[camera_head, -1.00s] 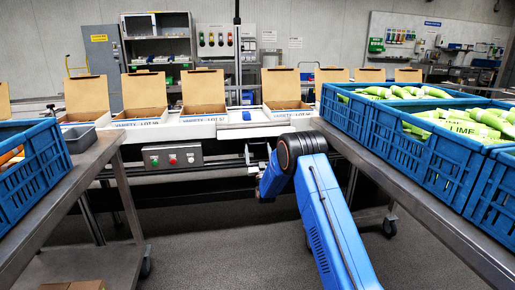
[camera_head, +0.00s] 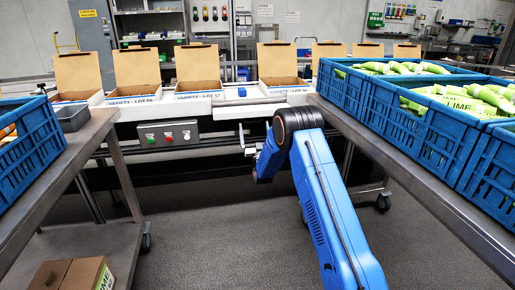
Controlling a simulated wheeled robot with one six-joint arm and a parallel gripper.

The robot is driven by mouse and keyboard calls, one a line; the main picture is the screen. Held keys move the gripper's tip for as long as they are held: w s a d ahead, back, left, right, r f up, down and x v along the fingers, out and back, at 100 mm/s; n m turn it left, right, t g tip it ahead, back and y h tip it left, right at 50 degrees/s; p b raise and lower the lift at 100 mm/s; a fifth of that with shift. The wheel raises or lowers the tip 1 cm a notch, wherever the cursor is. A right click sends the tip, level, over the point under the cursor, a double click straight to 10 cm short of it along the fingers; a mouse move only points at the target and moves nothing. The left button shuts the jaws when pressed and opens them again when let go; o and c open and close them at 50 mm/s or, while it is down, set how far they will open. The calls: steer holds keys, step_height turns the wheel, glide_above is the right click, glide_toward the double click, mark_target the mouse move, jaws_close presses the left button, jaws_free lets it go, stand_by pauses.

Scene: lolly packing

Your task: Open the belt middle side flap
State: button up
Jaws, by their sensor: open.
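Several brown cardboard boxes stand in a row on the belt (camera_head: 230,107) with their back lids raised. Near the middle are one box labelled "VARIETY LOT 57" (camera_head: 198,66) and, to its right, another box (camera_head: 278,62). I cannot make out their side flaps or which are folded. My gripper (camera_head: 246,143) is at the end of my blue arm, in front of and below the belt edge, apart from the boxes. It is small here, partly hidden by my arm, and open with nothing seen in it.
A control panel with buttons (camera_head: 168,135) is on the belt's front. A metal table at left holds a blue crate (camera_head: 35,150) and a grey tray (camera_head: 73,117). At right, blue crates (camera_head: 420,150) hold green lime packs. Floor between the tables is clear.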

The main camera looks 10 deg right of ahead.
steer(key=v, duration=1.5)
steer(key=shift+f, duration=0.15)
